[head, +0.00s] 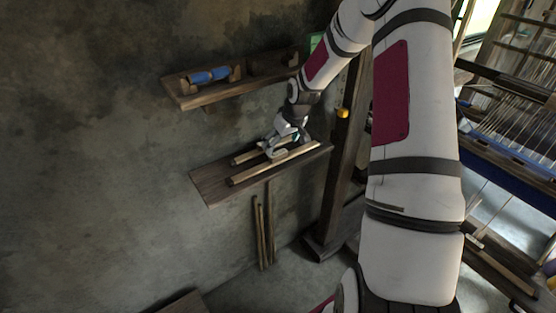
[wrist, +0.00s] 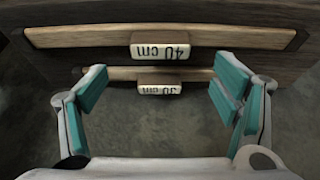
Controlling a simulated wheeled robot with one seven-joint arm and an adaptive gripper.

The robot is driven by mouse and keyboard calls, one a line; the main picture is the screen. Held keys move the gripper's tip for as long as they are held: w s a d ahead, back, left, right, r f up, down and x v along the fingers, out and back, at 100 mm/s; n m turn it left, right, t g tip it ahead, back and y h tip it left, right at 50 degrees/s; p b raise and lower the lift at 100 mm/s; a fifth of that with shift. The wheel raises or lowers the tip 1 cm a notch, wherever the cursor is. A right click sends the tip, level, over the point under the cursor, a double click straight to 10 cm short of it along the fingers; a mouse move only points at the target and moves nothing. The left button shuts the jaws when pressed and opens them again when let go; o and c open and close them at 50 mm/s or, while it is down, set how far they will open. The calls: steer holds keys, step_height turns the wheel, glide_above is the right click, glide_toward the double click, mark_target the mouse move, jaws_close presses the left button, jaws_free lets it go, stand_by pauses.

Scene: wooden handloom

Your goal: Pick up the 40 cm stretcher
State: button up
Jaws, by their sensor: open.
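The 40 cm stretcher (wrist: 80,37) is a long pale wooden bar with a white label reading 40 cm, upside down across the top of the wrist view. In the head view it appears to be the longer front bar (head: 250,175) on the lower shelf. The 30 cm stretcher (wrist: 115,73), shorter and labelled, lies parallel nearer the wall; it also shows in the head view (head: 243,159). My gripper (wrist: 160,84) is open with teal pads and holds nothing. Its fingertips are around the level of the 30 cm bar, below the 40 cm bar in the picture; contact cannot be told.
The lower shelf (head: 212,188) is fixed to a rough grey wall. An upper shelf (head: 205,97) holds a blue roll (head: 208,76). Thin sticks (head: 262,235) lean below. A dark wooden post (head: 340,160) stands close right of the lower shelf, with the loom (head: 515,140) farther right.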

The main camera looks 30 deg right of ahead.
mark_target(279, 153)
steer(key=x, duration=0.5)
steer(key=shift+s+f, duration=0.15)
steer(key=shift+s, duration=0.2)
steer(key=c, duration=1.4)
